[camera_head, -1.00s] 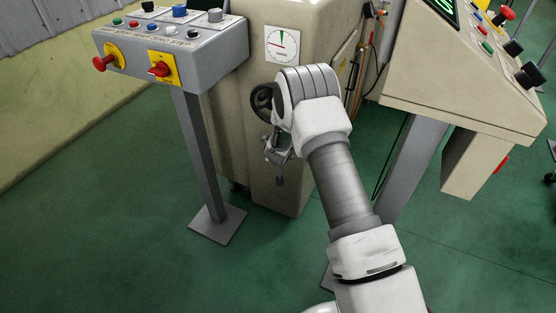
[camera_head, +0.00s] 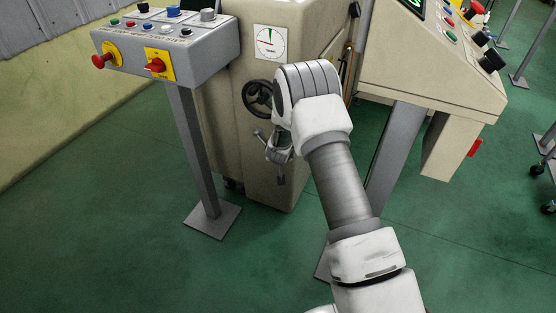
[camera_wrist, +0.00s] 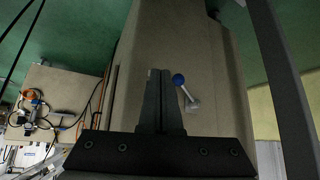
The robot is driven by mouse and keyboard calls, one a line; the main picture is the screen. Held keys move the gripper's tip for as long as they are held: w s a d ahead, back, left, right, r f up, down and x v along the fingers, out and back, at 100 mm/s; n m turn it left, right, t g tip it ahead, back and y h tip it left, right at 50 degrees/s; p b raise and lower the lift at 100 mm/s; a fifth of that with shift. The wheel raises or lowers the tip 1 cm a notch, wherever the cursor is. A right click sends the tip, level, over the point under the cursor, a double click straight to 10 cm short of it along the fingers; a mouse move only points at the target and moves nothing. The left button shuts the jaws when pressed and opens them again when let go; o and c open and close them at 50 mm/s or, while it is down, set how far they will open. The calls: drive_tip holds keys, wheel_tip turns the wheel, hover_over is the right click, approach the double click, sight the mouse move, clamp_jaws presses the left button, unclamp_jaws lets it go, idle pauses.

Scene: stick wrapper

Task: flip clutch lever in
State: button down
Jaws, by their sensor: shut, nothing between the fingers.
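The clutch lever (camera_wrist: 187,91) shows in the wrist view as a short pale rod with a blue ball end, standing out from a light mount on the beige machine face (camera_wrist: 205,60). My gripper (camera_wrist: 160,74) is shut and empty, its dark fingers just left of the blue ball in that picture. A gap shows between fingers and ball; their depth apart is hard to tell. In the head view my gripper (camera_head: 281,179) points down in front of the beige machine (camera_head: 220,130). I cannot clearly make out the lever there.
A black handwheel (camera_head: 258,99) and a round gauge (camera_head: 270,43) are on the machine, close to my wrist. A grey button console (camera_head: 190,62) on a post stands left. A beige control desk (camera_head: 430,75) stands right. Green floor (camera_head: 120,235) is open in front.

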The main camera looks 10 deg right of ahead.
drive_tip(key=shift+s+d+r, duration=0.1)
drive_tip(key=shift+s+d, duration=0.05)
drive_tip(key=shift+s, duration=0.15)
idle(0.4)
